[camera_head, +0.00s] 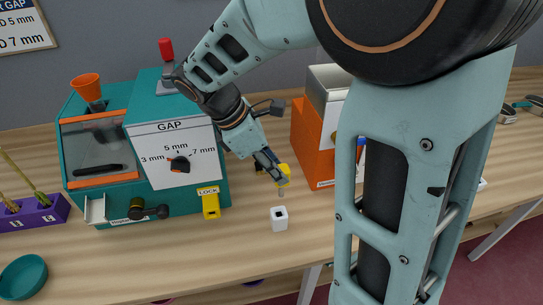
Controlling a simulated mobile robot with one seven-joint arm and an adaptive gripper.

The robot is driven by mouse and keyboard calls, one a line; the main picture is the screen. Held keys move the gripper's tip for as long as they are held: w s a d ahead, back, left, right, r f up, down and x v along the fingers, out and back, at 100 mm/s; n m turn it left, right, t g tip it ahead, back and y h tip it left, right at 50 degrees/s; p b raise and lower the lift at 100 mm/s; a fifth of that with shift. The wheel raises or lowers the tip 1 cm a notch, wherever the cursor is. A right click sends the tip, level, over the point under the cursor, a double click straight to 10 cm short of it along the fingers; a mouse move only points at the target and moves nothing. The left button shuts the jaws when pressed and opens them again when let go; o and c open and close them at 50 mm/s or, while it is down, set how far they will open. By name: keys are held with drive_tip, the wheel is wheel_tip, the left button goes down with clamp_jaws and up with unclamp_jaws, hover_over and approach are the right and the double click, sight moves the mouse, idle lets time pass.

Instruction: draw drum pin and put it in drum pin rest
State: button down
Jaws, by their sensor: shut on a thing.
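My gripper (279,178) is shut on the drum pin (284,171), a small piece with a yellow head. A short thin shaft seems to point down below the fingers. The pin is to the right of the teal machine and clear of it. A small white block (279,222) with a dark opening stands on the table just below the gripper in the picture; it appears to be the drum pin rest. The pin looks apart from the block, above or behind it. The fingers partly hide the pin.
The teal machine (150,205) has a GAP dial (179,165), a yellow LOCK tab (211,207) and an orange funnel (87,87). An orange box (312,150) stands behind right. A purple rack (38,214) and teal bowl (23,277) are left. Bare table surrounds the white block.

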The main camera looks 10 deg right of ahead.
drive_tip(key=shift+s, duration=0.1)
drive_tip(key=shift+r, duration=0.1)
drive_tip(key=shift+a+r+p, duration=0.1)
drive_tip(key=shift+a+p, duration=0.05)
drive_tip(key=shift+p, duration=0.2)
drive_tip(key=shift+f+b, duration=2.05)
drive_tip(key=shift+f, duration=1)
drive_tip(key=shift+f, duration=0.1)
drive_tip(key=shift+f+b, duration=1.8)
drive_tip(key=shift+f, duration=1.35)
drive_tip(key=c, duration=1.5)
unclamp_jaws()
drive_tip(key=shift+c, duration=0.2)
drive_tip(key=shift+r, duration=0.1)
